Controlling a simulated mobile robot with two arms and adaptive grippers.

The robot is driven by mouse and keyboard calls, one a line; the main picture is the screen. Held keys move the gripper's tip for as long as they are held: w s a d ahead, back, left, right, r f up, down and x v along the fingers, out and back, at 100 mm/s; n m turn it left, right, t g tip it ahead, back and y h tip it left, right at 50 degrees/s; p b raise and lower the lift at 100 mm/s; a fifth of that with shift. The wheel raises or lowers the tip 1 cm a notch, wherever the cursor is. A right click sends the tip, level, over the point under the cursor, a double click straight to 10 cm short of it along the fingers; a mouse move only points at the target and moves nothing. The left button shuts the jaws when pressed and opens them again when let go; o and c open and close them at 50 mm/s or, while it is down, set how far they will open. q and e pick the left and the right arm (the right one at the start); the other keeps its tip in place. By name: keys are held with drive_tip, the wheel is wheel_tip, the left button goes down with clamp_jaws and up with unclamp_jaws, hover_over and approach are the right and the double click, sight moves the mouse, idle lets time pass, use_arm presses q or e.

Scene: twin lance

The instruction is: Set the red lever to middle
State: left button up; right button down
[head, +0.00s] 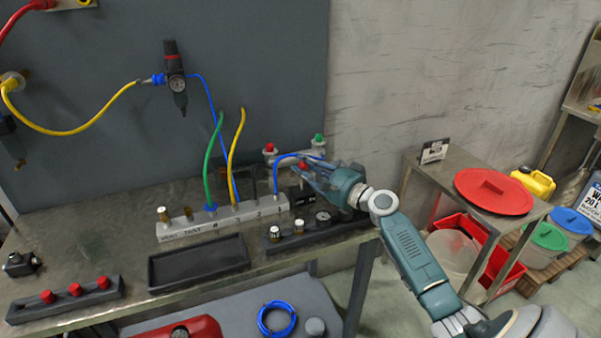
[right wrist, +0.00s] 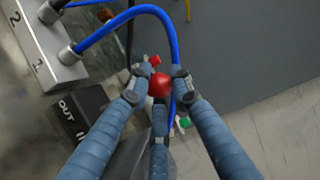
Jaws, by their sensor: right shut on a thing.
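The red lever's round knob (right wrist: 160,83) sits between the fingertips of my right gripper (right wrist: 160,88) in the right wrist view. The gripper is shut on it, with fingers on both sides and one below. In the head view the red knob (head: 303,166) shows at the tips of my right gripper (head: 308,172), above a black block (head: 302,194). That block is marked OUT and IN in the right wrist view (right wrist: 80,114). The lever's shaft is hidden by the fingers, so I cannot tell its exact setting. My left gripper is not in view.
A grey numbered manifold (head: 235,221) with hoses stands left of the gripper. A blue hose (right wrist: 120,20) passes close to the fingers. Behind are a red knob (head: 270,147) and a green knob (head: 319,138). An empty black tray (head: 198,264) lies in front.

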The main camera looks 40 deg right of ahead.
drive_tip(key=shift+f, duration=0.1)
drive_tip(key=c, duration=1.5)
unclamp_jaws()
drive_tip(key=shift+d, duration=0.1)
drive_tip(key=shift+s, duration=0.1)
drive_tip(key=s, duration=0.4)
drive_tip(key=s+d, duration=0.1)
drive_tip(key=s, duration=0.2)
drive_tip(key=s+d, duration=0.1)
drive_tip(key=s, duration=0.3)
drive_tip(key=shift+s, duration=0.35)
